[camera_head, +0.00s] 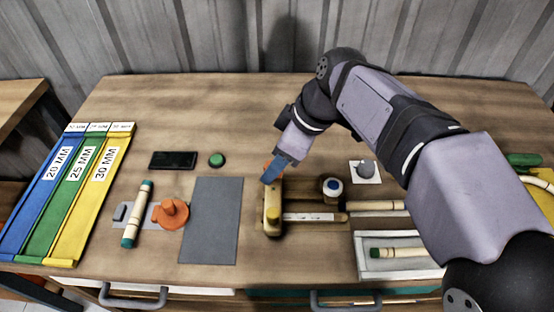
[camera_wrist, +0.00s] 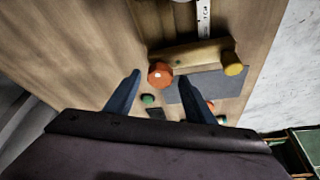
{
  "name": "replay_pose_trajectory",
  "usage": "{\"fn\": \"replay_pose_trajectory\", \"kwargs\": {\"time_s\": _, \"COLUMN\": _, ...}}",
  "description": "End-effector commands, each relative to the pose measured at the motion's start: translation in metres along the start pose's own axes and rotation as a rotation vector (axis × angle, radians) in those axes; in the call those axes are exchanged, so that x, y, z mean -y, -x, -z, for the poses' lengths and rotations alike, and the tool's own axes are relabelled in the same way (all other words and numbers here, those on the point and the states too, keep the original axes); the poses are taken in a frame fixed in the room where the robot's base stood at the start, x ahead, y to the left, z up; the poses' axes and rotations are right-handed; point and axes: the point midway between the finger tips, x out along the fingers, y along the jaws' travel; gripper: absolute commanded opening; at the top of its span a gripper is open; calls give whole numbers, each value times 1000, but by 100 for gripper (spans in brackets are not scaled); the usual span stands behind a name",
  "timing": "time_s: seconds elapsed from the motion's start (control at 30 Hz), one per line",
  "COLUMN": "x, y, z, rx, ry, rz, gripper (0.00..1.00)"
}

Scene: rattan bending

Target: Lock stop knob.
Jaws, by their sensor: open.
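The orange-red knob (camera_wrist: 160,74) sits at one end of a wooden stop bar (camera_wrist: 193,55), with a yellow knob (camera_wrist: 232,64) at the bar's other end. In the head view the wooden bar (camera_head: 267,207) stands on the bending jig at the table's middle, the yellow knob (camera_head: 273,213) on its near half. My gripper (camera_head: 269,179) is over the bar's far end and hides much of the orange knob there. In the wrist view my gripper (camera_wrist: 159,77) is open, its blue fingertips on either side of the orange knob. I cannot tell whether they touch it.
A ruler (camera_head: 313,217) runs right from the bar. A blue-and-white knob (camera_head: 333,187) stands beside it. Left are a grey mat (camera_head: 209,222), a green button (camera_head: 217,159), a black device (camera_head: 173,160) and an orange fixture (camera_head: 171,212). A white tray (camera_head: 400,270) holds a rattan piece (camera_head: 397,252).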

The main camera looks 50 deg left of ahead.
Motion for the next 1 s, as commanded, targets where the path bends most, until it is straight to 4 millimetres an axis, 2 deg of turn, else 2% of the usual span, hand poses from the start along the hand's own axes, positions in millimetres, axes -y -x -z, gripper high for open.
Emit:
{"fn": "replay_pose_trajectory", "kwargs": {"time_s": 0.33, "x": 0, "y": -4, "z": 0, "rx": 0, "ry": 0, "rz": 0, "gripper": 49}}
{"fn": "replay_pose_trajectory", "kwargs": {"time_s": 0.5, "x": 0, "y": -4, "z": 0, "rx": 0, "ry": 0, "rz": 0, "gripper": 8}}
{"fn": "replay_pose_trajectory", "kwargs": {"time_s": 1.0, "x": 1, "y": -3, "z": 0, "rx": -1, "ry": -82, "rz": -34, "gripper": 8}}
